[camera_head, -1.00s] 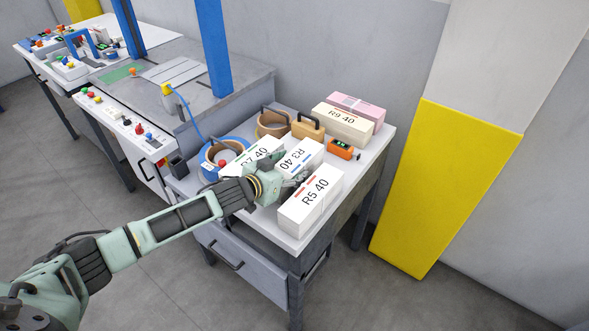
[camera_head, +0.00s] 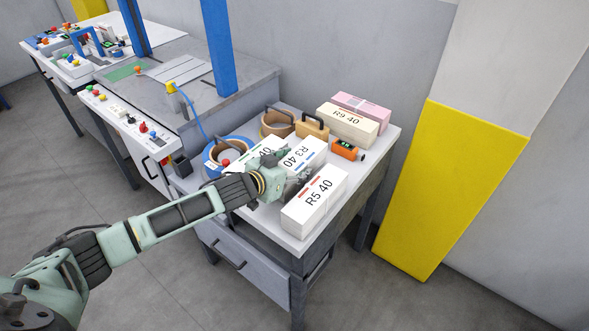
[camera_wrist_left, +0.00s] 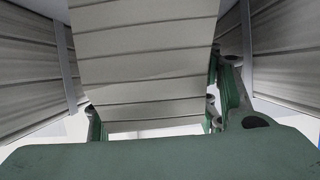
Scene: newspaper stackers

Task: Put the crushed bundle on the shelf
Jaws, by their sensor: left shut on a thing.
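My left gripper (camera_head: 290,182) reaches over the grey table from the left and is shut on the white R3 40 bundle (camera_head: 306,152). This bundle is between the R7 40 bundle (camera_head: 256,151) and the R5 40 bundle (camera_head: 314,203). In the left wrist view the held bundle's layered side (camera_wrist_left: 145,60) fills the middle between the green fingers, with layered walls of bundles on both sides. The fingertips are partly hidden by the bundles in the head view. I cannot tell which bundle is crushed, and no shelf is clearly seen. My right gripper is out of view.
On the table (camera_head: 386,150) stand the R9 40 bundle (camera_head: 345,124), a pink bundle (camera_head: 362,106), an orange device (camera_head: 346,150), a tan handled block (camera_head: 312,127), a brown roll (camera_head: 277,124) and a blue roll (camera_head: 226,148). A yellow-painted column (camera_head: 448,190) stands at right.

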